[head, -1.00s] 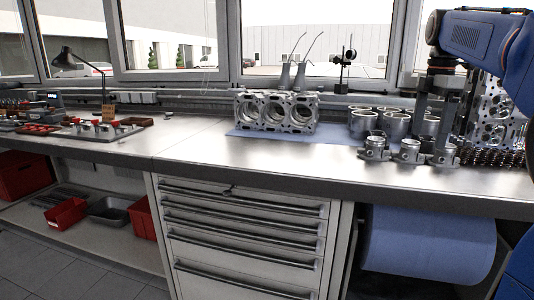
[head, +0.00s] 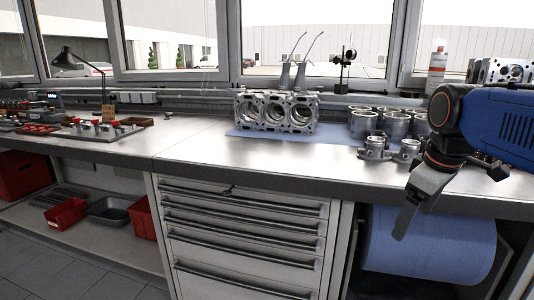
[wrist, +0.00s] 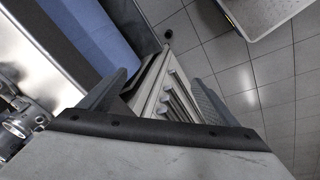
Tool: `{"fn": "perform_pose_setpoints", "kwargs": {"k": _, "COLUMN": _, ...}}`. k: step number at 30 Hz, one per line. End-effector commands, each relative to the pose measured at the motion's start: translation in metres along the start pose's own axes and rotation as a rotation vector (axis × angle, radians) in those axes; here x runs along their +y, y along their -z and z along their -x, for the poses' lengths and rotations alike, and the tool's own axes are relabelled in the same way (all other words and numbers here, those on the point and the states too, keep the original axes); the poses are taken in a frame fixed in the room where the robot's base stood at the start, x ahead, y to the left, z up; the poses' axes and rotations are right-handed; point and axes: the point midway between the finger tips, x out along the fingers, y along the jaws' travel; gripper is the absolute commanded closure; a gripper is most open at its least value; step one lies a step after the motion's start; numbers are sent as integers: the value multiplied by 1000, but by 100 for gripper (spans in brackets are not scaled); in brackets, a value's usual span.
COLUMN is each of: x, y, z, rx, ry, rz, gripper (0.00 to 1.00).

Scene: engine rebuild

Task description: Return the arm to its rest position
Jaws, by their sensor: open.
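My blue arm comes in from the right of the head view. My gripper (head: 408,212) hangs in front of the bench's front edge, pointing down, above the left part of the blue paper roll (head: 428,252). In the wrist view my gripper (wrist: 156,95) has its two dark fingers spread apart with nothing between them. Beyond them are the drawer unit and the floor.
The steel bench (head: 300,160) carries an engine block (head: 276,112) on a blue mat, cylinder liners (head: 364,123) and small metal parts (head: 375,148). A spray bottle (head: 437,62) stands at the back right.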

Motion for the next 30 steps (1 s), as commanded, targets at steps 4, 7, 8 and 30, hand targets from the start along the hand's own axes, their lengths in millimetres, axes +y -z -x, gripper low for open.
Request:
{"fn": "perform_pose_setpoints", "kwargs": {"k": 4, "x": -40, "y": -31, "z": -31, "rx": 44, "ry": -18, "rz": -172, "gripper": 17}}
{"fn": "perform_pose_setpoints", "kwargs": {"k": 7, "x": -64, "y": -51, "z": -54, "rx": 74, "ry": -25, "rz": -291, "gripper": 17}}
{"fn": "perform_pose_setpoints", "kwargs": {"k": 8, "x": -70, "y": -57, "z": -61, "rx": 82, "ry": -25, "rz": -326, "gripper": 17}}
{"fn": "perform_pose_setpoints", "kwargs": {"k": 30, "x": -117, "y": -101, "z": -117, "rx": 157, "ry": -20, "rz": -597, "gripper": 17}}
